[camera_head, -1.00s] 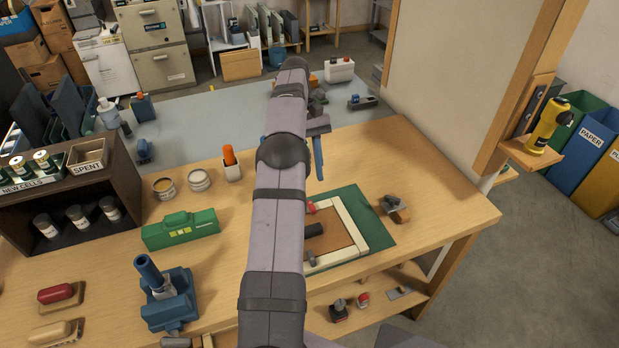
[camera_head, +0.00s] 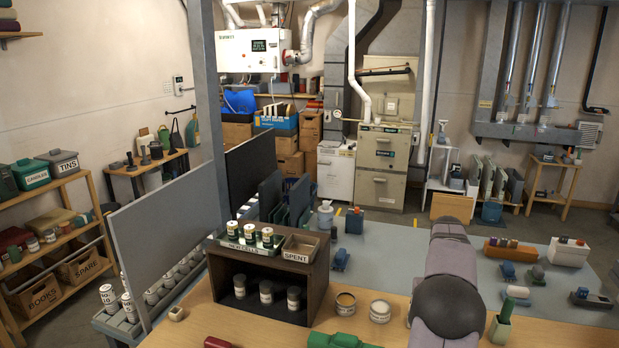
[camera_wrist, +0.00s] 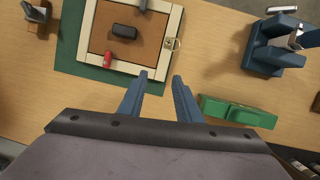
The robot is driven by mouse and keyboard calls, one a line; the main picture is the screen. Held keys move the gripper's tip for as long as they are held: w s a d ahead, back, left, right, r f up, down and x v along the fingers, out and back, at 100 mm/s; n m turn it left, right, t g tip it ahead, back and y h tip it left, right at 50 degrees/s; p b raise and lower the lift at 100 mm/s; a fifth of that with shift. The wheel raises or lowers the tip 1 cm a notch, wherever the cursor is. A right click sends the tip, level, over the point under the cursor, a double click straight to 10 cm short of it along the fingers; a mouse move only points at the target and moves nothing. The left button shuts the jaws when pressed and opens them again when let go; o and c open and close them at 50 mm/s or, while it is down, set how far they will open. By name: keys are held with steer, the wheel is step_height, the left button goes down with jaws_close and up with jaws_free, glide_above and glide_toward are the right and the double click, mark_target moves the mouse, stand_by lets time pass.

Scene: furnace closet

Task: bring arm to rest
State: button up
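My gripper (camera_wrist: 159,98) shows in the wrist view with its two blue fingers apart and nothing between them. It hangs above the wooden bench (camera_wrist: 50,100), pointing down near the lower edge of a cream-framed board (camera_wrist: 133,72) on a green mat (camera_wrist: 72,88). In the head view my arm rises at the lower right, and the gripper itself is out of that picture.
In the wrist view a green case (camera_wrist: 236,112) lies right of the fingers, and a blue vise-like tool (camera_wrist: 275,45) stands at upper right. A dark block (camera_wrist: 124,31) and a red piece (camera_wrist: 107,60) lie on the board. A dark shelf (camera_head: 318,270) holds cells in the head view.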

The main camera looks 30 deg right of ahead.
steer(key=w+a+f+n+t+h, duration=0.1)
steer(key=a, duration=1)
steer(key=w+a+f+n+h, duration=0.1)
steer(key=a+n, duration=0.1)
steer(key=a, duration=0.9)
steer(key=s+a+f+n+t, duration=0.1)
steer(key=s+a+f+n, duration=0.1)
steer(key=a, duration=0.5)
steer(key=s+a+f+n+t, duration=0.1)
steer(key=s+a+f+n, duration=0.1)
steer(key=a, duration=0.5)
steer(key=shift+s+a+n+p, duration=0.35)
steer(key=shift+s+n+p, duration=0.15)
steer(key=shift+s, duration=0.4)
